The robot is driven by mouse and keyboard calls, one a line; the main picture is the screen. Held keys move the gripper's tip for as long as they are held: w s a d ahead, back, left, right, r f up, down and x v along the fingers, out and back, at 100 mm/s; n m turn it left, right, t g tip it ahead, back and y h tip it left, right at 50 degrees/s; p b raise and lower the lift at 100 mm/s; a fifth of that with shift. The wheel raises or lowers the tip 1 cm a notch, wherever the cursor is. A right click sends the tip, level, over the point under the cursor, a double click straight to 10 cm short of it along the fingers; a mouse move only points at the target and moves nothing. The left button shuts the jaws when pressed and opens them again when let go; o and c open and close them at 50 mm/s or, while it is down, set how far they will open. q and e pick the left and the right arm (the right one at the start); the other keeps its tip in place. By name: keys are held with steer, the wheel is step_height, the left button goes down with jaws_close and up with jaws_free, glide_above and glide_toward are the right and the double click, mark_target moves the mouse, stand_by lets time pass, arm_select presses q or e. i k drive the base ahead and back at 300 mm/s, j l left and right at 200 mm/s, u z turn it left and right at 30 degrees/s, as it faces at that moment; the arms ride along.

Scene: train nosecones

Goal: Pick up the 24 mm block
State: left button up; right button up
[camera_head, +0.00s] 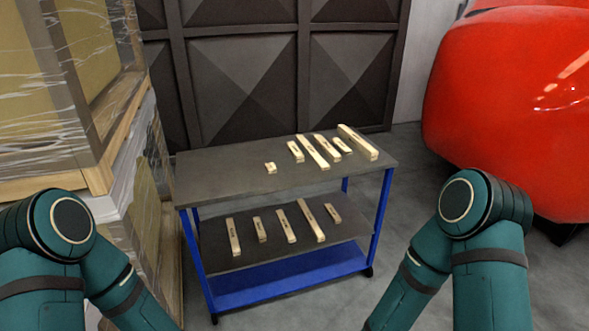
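Several pale wooden blocks of different lengths lie on the top of a blue-framed cart (215,176) in the head view. The smallest block (270,168) lies apart, left of the others. To its right lie a short block (295,152), a longer block (312,152) and a long block (357,142) at the right end, with others between. The blocks carry small dark marks too small to read, so I cannot tell which is the 24 mm one. My two teal arms show at the lower left and lower right; both grippers are out of view.
A lower shelf (215,262) holds more wooden blocks, such as a long one (311,220). A wrapped crate (100,150) stands close on the cart's left. A large red nosecone (510,100) is at the right. The left part of the cart's top is clear.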

mark_target(271, 168)
steer(key=i+z, duration=0.1)
steer(key=z, duration=0.25)
steer(key=i+j+z, duration=0.1)
steer(key=z, duration=0.25)
steer(key=j+z, duration=0.15)
steer(key=z, duration=0.2)
steer(key=i+j+z, duration=0.15)
steer(key=j, duration=0.15)
steer(key=i+j+z, duration=0.15)
steer(key=j, duration=0.15)
steer(key=i+j+z, duration=0.15)
steer(key=j, duration=0.15)
